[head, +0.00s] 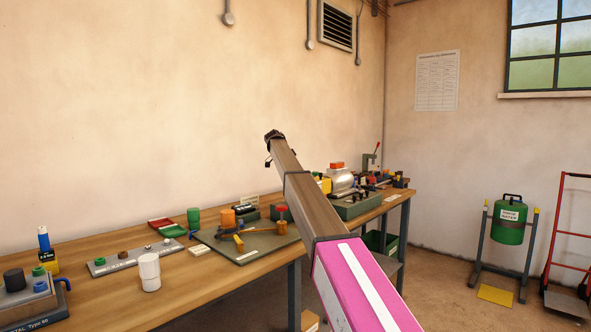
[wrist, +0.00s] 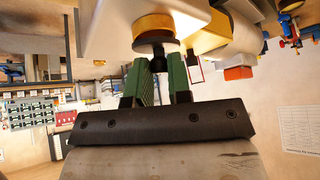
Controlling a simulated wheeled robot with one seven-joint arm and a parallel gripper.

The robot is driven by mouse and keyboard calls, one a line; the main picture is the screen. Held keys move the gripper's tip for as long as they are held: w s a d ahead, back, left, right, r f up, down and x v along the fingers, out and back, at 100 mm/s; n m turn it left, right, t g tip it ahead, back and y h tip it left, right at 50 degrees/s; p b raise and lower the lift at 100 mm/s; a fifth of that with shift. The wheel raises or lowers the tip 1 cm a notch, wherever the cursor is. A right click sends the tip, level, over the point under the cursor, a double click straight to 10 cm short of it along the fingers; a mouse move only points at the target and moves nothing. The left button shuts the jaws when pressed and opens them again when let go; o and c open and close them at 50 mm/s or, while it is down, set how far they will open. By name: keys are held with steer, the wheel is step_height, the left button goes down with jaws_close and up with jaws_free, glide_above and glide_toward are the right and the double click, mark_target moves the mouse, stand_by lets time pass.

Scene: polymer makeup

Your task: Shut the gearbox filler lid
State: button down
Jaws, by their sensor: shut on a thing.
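In the wrist view, my gripper (wrist: 160,76) has two green-padded fingers closed around a small dark knob (wrist: 158,61). The knob is joined to a round disc with an orange-yellow face and dark rim (wrist: 153,26), which looks like the filler lid. Pale housing (wrist: 100,28) lies close beyond it. How far the lid stands open, I cannot tell. In the head view, a silvery rounded housing (head: 341,180), likely the gearbox, sits on a green base (head: 357,208) at the bench's far end. My arm crosses in front and my gripper cannot be made out there.
The wooden bench (head: 205,281) runs along the wall. It carries a grey-green plate with a red-topped post (head: 282,213), a white cylinder (head: 149,271) and a green cylinder (head: 193,216). An orange block (head: 336,165) is near the housing.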

steer(key=shift+w+a+f+g+h, duration=0.15)
steer(key=shift+a+f+g+h, duration=0.15)
steer(key=shift+g+h, duration=0.25)
steer(key=shift+f, duration=0.1)
steer(key=c, duration=1.1)
jaws_free()
steer(key=shift+o, duration=0.2)
